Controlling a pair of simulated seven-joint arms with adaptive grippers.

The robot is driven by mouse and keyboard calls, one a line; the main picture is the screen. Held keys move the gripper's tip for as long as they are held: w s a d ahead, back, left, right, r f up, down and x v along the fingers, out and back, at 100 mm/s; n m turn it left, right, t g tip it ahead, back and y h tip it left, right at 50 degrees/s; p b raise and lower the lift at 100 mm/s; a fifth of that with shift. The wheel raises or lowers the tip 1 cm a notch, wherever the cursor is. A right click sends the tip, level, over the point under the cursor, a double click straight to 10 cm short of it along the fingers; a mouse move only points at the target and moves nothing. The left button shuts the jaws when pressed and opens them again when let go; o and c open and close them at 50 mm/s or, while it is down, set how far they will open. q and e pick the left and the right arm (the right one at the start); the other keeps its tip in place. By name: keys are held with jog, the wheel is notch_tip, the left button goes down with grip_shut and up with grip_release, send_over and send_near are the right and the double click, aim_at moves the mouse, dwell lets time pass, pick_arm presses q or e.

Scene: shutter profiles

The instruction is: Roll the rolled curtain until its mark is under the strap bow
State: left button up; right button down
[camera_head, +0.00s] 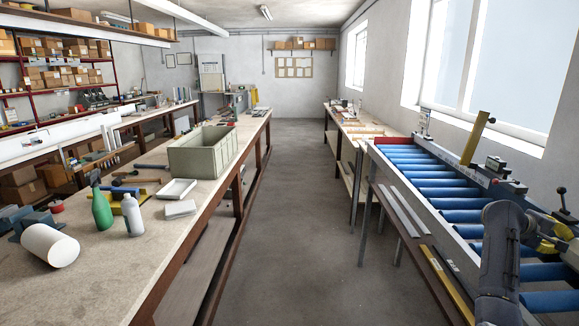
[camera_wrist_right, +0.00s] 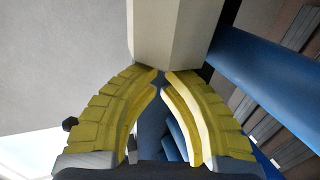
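The rolled curtain (camera_head: 50,246) looks like a plain white roll lying on its side at the left front of the left bench. No mark shows on its visible side. Dark blue blocks (camera_head: 36,220) sit right behind it; I cannot tell whether they touch it. I cannot make out the strap bow for certain. My right gripper (camera_head: 548,240) is far from the roll, over the roller conveyor at the right. My left gripper is not in view.
On the left bench (camera_head: 105,275) stand a green bottle (camera_head: 101,208), a white bottle (camera_head: 132,214), white trays (camera_head: 177,188) and a grey-green crate (camera_head: 183,157). Yellow and dark tools lie behind the bottles. A pale block (camera_wrist_right: 168,35) lies just beyond my right fingertips. Blue conveyor rollers (camera_head: 447,192) fill the right side.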

aim_at(570, 248)
jog(key=shift+s+a, duration=0.15)
jog(key=shift+s, duration=2.7)
dwell(1.0)
jog(key=shift+w, duration=0.15)
dwell(0.4)
jog(key=shift+w, duration=0.6)
jog(key=shift+a+f+v, duration=0.1)
jog(key=shift+f+v, duration=0.1)
jog(key=shift+v, duration=1.85)
jog(key=shift+a+f+v, duration=0.1)
jog(key=shift+f+v, duration=0.1)
jog(key=shift+v, duration=1.8)
jog(key=shift+f+v, duration=0.2)
jog(key=shift+v, duration=1.85)
